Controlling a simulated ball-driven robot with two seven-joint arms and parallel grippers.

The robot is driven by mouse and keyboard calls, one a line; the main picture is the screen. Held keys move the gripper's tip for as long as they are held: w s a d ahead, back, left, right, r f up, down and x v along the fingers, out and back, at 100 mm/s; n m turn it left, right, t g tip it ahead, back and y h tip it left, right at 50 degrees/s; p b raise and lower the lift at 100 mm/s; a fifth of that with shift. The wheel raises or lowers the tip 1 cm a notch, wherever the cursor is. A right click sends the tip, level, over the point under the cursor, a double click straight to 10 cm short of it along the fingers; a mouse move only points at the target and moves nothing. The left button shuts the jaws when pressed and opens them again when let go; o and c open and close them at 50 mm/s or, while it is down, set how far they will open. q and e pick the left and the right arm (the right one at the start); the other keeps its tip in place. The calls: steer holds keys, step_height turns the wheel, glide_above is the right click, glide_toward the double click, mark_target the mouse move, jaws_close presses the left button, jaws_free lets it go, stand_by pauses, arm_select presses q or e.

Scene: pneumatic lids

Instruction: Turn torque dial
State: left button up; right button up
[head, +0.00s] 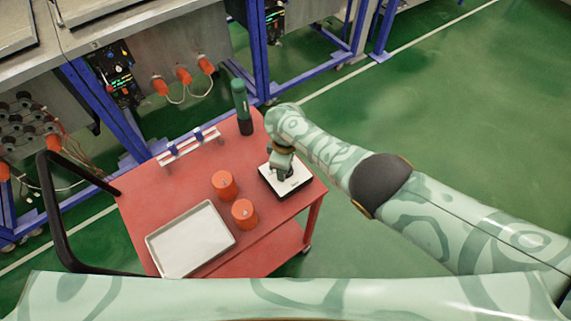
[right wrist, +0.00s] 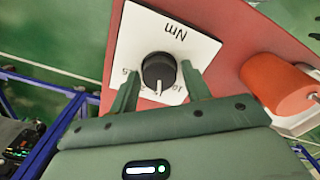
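The torque dial is a round black knob (right wrist: 158,72) with a white pointer line, on a square white plate marked "Nm" (right wrist: 168,30). The pointer faces the gripper side of the right wrist view. In the head view the plate (head: 294,184) lies at the right end of the red cart top (head: 190,184). My right gripper (right wrist: 160,68) is open, with one finger on each side of the knob. Small gaps seem to show between fingers and knob; contact is unclear. In the head view the right gripper (head: 282,170) is over the plate and hides the knob. My left gripper is out of view.
Two orange cylinders (head: 224,185) (head: 244,213) stand left of the plate. A grey tray (head: 150,243) lies at the near left. A green-and-black cylinder (head: 241,105) and a rack with blue clips (head: 189,145) stand at the back. Blue-framed benches lie beyond.

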steer(key=shift+o, duration=0.3)
step_height(320, 180, up, 16)
steer(key=p, duration=1.1)
steer(key=shift+r+p, duration=0.15)
steer(key=shift+p, duration=0.2)
